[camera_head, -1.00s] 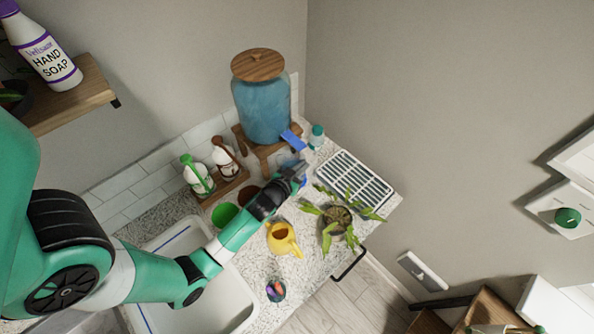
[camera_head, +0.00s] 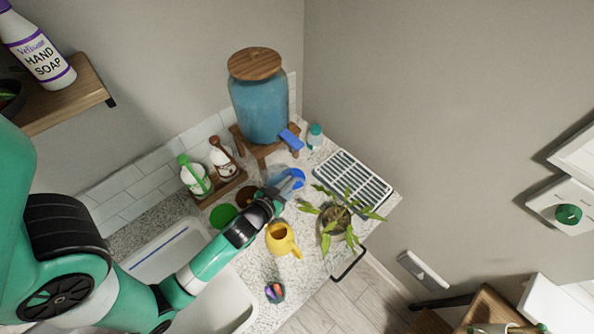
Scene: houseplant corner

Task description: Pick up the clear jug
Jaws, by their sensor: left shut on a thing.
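The clear jug (camera_head: 295,178) shows small and partly hidden at the tip of my left gripper, with blue in it. It is on or just above the counter in front of the blue drink dispenser; I cannot tell whether it touches the counter. My left gripper (camera_head: 279,190) is shut on the jug, and its fingers hide the jug's near side. My right gripper is not in view.
The blue dispenser (camera_head: 260,108) stands on a wooden stand behind. A yellow watering can (camera_head: 283,240), a leafy plant (camera_head: 337,222) and a drying rack (camera_head: 354,184) crowd the near and right sides. Two bottles stand on a wooden tray (camera_head: 221,188) at left. The sink (camera_head: 232,300) lies nearer.

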